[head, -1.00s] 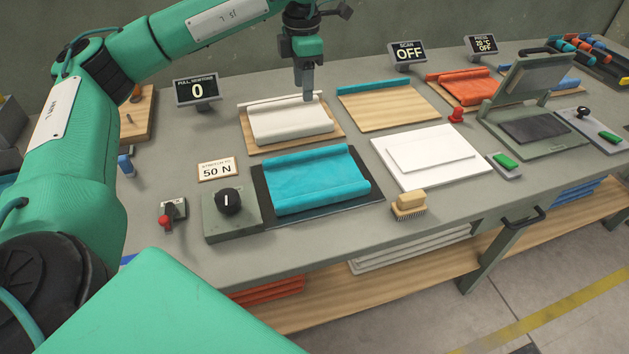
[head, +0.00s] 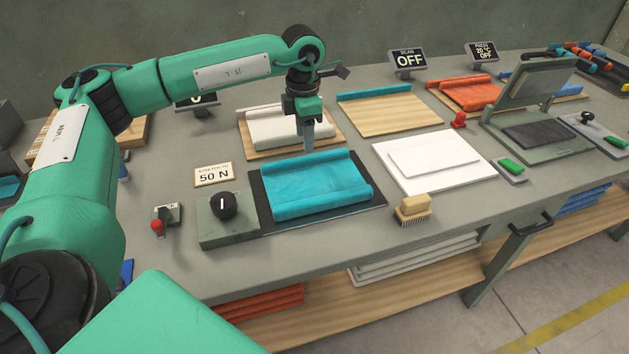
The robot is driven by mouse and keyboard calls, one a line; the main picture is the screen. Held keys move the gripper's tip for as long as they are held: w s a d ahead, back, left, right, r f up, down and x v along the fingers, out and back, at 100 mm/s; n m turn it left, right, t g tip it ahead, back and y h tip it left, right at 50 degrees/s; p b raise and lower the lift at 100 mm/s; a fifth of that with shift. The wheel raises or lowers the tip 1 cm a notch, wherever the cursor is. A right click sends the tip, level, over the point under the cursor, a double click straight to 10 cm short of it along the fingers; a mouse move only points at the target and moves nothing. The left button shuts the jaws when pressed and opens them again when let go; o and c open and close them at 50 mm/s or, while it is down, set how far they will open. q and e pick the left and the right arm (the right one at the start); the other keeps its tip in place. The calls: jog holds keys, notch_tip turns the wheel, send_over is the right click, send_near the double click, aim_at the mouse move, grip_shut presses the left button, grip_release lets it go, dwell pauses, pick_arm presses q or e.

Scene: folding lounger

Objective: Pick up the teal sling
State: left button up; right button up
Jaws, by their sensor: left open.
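The teal sling (head: 318,186) lies folded with rolled edges on a dark plate (head: 262,204) at the front of the bench. My left gripper (head: 308,146) points down just above the sling's far edge. It is open, with nothing seen between its fingers. Whether the fingertips touch the sling, I cannot tell. My right gripper is not in view.
A cream sling (head: 272,125) on a wooden board stands behind. A grey block with a black knob (head: 223,205) is left of the plate. A brush (head: 413,209) and a white slab (head: 455,180) are to the right. An orange sling (head: 468,91) lies farther back.

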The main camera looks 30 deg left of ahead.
aim_at(306, 157)
pick_arm(q)
notch_tip(306, 157, down, 5)
jog(key=shift+s+d+f, duration=0.1)
jog(key=shift+f, duration=0.1)
jog(key=shift+c, duration=0.7)
grip_shut()
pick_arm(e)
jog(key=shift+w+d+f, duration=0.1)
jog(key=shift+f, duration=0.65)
